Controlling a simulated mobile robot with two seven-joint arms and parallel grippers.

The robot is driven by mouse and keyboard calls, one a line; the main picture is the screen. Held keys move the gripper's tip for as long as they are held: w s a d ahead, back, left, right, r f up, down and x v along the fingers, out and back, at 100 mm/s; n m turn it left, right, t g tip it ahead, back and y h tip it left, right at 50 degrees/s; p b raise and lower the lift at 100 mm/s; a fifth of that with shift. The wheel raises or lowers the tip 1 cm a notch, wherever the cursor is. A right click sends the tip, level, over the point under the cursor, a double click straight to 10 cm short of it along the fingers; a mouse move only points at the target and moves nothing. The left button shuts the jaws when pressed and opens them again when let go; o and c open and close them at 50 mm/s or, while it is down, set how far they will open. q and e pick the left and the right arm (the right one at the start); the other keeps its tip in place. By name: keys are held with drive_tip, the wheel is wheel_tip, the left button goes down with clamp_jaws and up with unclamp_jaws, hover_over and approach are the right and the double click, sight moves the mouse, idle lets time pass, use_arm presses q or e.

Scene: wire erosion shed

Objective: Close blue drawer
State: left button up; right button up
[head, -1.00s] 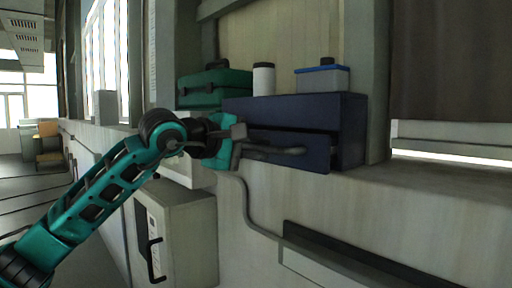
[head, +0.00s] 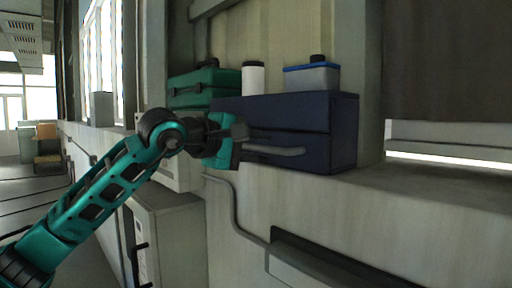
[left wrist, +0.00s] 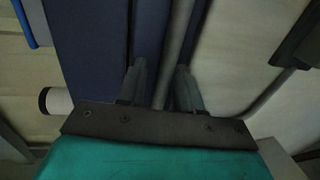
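The blue drawer (head: 310,150) is the lower one in a dark blue cabinet (head: 340,125) on the ledge. Its front looks flush or nearly flush with the cabinet. A long grey bar handle (head: 278,151) runs along it. My left gripper (head: 238,144) is at the handle's left end, in front of the cabinet. In the left wrist view the fingers of my left gripper (left wrist: 161,85) stand apart, with the grey handle (left wrist: 178,40) passing between them and a gap visible beside it. Contact with the handle cannot be told. My right gripper is not in view.
A grey box with a blue lid (head: 311,78) and a white canister (head: 253,78) stand at the cabinet top. A green case (head: 203,88) stands to the left. Below are a grey wall box (head: 170,235) and a conduit (head: 238,215). The ledge (head: 430,190) to the right is clear.

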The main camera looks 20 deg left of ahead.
use_arm(q)
drive_tip(key=shift+s, duration=0.1)
drive_tip(key=b+v, duration=0.2)
drive_tip(key=v, duration=1)
drive_tip(key=shift+s+b, duration=0.3)
drive_tip(key=shift+b, duration=0.1)
drive_tip(key=shift+a+r, duration=0.15)
